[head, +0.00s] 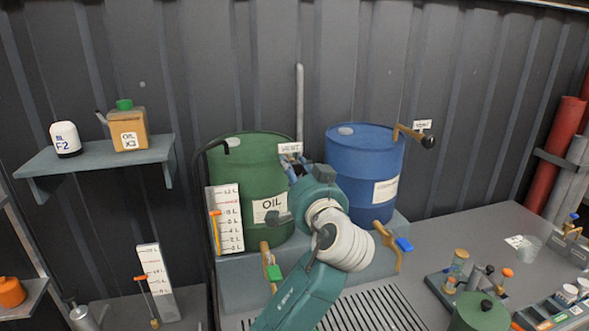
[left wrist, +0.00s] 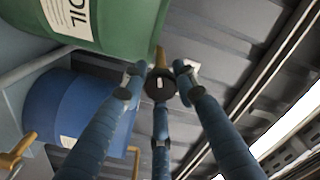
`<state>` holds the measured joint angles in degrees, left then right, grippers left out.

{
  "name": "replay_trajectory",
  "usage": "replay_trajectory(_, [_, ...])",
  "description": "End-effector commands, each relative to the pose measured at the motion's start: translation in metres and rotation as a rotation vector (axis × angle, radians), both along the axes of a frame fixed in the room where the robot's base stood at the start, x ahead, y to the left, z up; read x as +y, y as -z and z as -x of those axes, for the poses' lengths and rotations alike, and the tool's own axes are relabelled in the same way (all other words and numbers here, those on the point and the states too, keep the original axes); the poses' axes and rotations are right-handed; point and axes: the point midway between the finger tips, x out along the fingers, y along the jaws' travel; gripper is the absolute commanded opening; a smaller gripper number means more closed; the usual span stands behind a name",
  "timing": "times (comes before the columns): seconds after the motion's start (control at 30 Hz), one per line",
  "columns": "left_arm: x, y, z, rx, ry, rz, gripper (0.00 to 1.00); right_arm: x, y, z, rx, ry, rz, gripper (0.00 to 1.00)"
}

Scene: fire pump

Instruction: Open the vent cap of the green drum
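The green drum (head: 250,170) with an OIL label stands at the left on a grey stand. It also shows upside down in the left wrist view (left wrist: 125,25). Its vent cap, a black round knob (left wrist: 160,84) on a brass pipe (left wrist: 160,56), shows in the left wrist view; my arm hides it in the head view. My left gripper (left wrist: 159,88) has its three blue fingers spread around the knob. Narrow gaps show beside the two upper fingertips, and the third finger overlaps the knob's lower edge. My right gripper is not in view.
A blue drum (head: 362,165) stands just right, with its own brass vent pipe and black knob (head: 428,142). Brass taps with a green handle (head: 274,273) and a blue handle (head: 404,244) stick out below. A level gauge board (head: 226,220) stands left. A bench with small items is at right.

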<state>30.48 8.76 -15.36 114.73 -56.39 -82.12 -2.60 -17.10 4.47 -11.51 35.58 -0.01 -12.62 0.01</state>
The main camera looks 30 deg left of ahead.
Motion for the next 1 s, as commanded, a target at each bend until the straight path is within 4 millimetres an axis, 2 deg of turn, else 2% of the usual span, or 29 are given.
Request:
replay_trajectory(0.23, [-0.001, 0.002, 0.000, -0.003, 0.001, 0.005, 0.03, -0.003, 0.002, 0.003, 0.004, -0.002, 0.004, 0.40])
replay_trajectory(0.53, [-0.001, 0.005, 0.000, -0.110, 0.000, 0.099, 0.03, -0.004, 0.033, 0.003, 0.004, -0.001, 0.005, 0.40])
replay_trajectory(0.9, [-0.001, 0.002, 0.000, -0.123, 0.000, 0.113, 0.02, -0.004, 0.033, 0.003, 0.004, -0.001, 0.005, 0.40])
replay_trajectory(0.93, [-0.001, 0.003, 0.000, -0.123, 0.000, 0.113, 0.34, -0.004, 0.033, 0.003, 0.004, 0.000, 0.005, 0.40])
replay_trajectory(1.0, [-0.001, 0.002, 0.000, -0.123, 0.000, 0.112, 0.48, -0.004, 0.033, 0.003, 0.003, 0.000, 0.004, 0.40])
